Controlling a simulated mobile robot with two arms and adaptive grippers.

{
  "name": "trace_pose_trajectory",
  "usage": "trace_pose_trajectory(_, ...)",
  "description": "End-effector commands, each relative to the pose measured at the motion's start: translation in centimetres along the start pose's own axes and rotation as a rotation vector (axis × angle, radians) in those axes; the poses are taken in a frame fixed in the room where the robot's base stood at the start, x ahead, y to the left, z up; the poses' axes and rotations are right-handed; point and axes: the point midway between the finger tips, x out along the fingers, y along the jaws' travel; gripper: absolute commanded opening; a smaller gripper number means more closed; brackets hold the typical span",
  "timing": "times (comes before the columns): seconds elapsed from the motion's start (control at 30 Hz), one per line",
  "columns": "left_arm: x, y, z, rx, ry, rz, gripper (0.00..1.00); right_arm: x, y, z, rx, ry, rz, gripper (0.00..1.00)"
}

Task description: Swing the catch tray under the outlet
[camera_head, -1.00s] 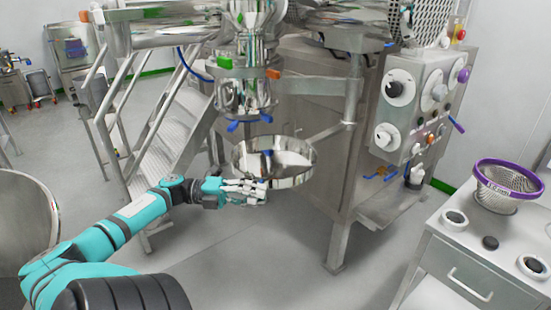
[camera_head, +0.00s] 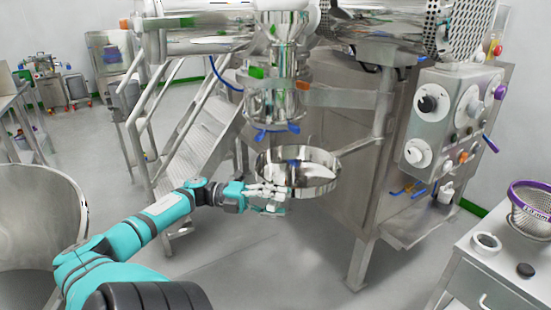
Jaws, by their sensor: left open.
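The catch tray (camera_head: 318,185) is a round, shiny steel pan with a raised wall. It is held out level in front of the steel machine, on an arm (camera_head: 362,147) from the machine's post. The outlet (camera_head: 272,106) is a steel fitting with blue clips, above the tray and a little left of its middle in the picture. My left gripper (camera_head: 279,197) is open at the tray's front left wall, just below the rim. I cannot tell whether its fingers touch the tray. My right gripper is not in view.
Metal steps with rails (camera_head: 192,140) stand left behind my left arm. A large steel bowl (camera_head: 38,215) is at the left edge. A control panel (camera_head: 440,120) is on the machine at right. A cabinet (camera_head: 500,272) with a purple-rimmed sieve (camera_head: 531,212) stands front right. Floor below the tray is clear.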

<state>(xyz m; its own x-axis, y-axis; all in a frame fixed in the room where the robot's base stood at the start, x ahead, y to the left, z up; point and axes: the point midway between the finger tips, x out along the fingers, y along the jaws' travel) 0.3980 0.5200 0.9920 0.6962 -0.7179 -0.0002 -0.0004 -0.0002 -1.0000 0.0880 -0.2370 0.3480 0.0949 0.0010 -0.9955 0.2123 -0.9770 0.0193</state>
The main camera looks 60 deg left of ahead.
Motion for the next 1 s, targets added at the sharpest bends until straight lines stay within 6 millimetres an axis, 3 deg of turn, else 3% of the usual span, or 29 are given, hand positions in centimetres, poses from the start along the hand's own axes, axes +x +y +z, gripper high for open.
trace_pose_trajectory(0.23,-1.5,0.1,0.0,-0.001,-0.002,0.001,0.4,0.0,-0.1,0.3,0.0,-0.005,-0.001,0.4)
trace_pose_trajectory(0.7,-10.5,0.0,0.1,-0.001,-0.002,0.001,0.4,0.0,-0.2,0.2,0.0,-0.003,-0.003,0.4)
trace_pose_trajectory(1.0,-12.1,0.0,0.0,0.001,0.001,0.0,0.4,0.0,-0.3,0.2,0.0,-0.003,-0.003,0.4)
